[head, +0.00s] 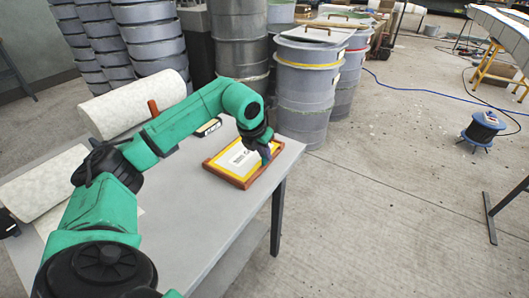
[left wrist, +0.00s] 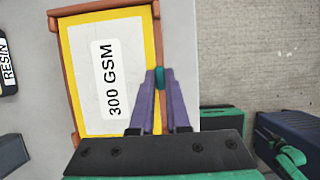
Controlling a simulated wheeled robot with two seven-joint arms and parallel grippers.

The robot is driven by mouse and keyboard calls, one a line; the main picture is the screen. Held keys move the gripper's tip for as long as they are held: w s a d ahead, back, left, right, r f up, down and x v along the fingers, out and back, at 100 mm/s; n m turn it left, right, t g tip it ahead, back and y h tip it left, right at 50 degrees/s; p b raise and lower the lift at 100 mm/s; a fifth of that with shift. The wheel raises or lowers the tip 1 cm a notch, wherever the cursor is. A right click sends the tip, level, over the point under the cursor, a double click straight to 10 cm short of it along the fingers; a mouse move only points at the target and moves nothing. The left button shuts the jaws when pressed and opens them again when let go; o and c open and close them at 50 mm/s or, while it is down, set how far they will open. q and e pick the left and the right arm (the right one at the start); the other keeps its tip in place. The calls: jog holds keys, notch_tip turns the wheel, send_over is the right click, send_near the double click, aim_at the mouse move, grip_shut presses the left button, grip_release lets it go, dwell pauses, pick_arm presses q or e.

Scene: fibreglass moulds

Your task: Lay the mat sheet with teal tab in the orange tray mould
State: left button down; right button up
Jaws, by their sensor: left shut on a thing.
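The tray mould (head: 238,183) lies on the grey table, with a yellow-orange inside and a red-brown rim. It also shows in the left wrist view (left wrist: 66,70). The white mat sheet (head: 236,154), labelled "300 GSM" in the left wrist view (left wrist: 84,115), is within the rim, over the yellow floor. Its teal tab (left wrist: 160,78) is at the right-hand side of the tray. My left gripper (head: 265,158) is shut on the tab, and its purple fingers show in the left wrist view (left wrist: 160,82). I cannot tell whether the sheet fully touches the floor. My right gripper is out of view.
A dark box labelled RESIN (left wrist: 6,60) lies beside the tray. White rolls (head: 130,104) lie farther left on the table (head: 215,225). Grey drums (head: 305,90) stand behind it. Open concrete floor and a blue cable reel (head: 483,128) are to the right.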

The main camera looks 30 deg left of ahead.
pick_arm(q)
jog(key=c, duration=0.8)
grip_release()
jog(key=v, duration=1.4)
jog(key=shift+d+r, duration=0.1)
jog(key=shift+r, duration=0.2)
